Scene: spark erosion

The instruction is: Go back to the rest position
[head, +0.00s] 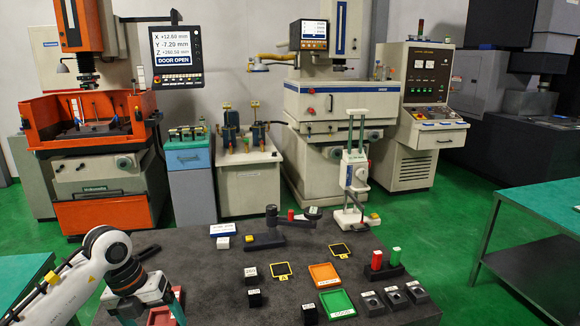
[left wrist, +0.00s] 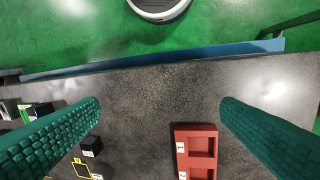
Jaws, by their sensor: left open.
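My left gripper (head: 150,303) is over the near left part of the dark grey table (head: 215,290) in the head view. In the left wrist view its two teal fingers (left wrist: 160,108) are spread wide with nothing between them. A red tray (left wrist: 196,150) with numbered compartments lies below, near the right-hand finger. In the head view the tray (head: 163,316) is partly hidden by the gripper. Both compartments in sight look empty. My right gripper is in neither view.
Small black blocks (head: 254,299), an orange tray (head: 324,275), a green tray (head: 337,303) and a black holder with red and green pieces (head: 383,268) lie right of my gripper. A stand (head: 353,180) rises at the table's far edge. Machines line the back.

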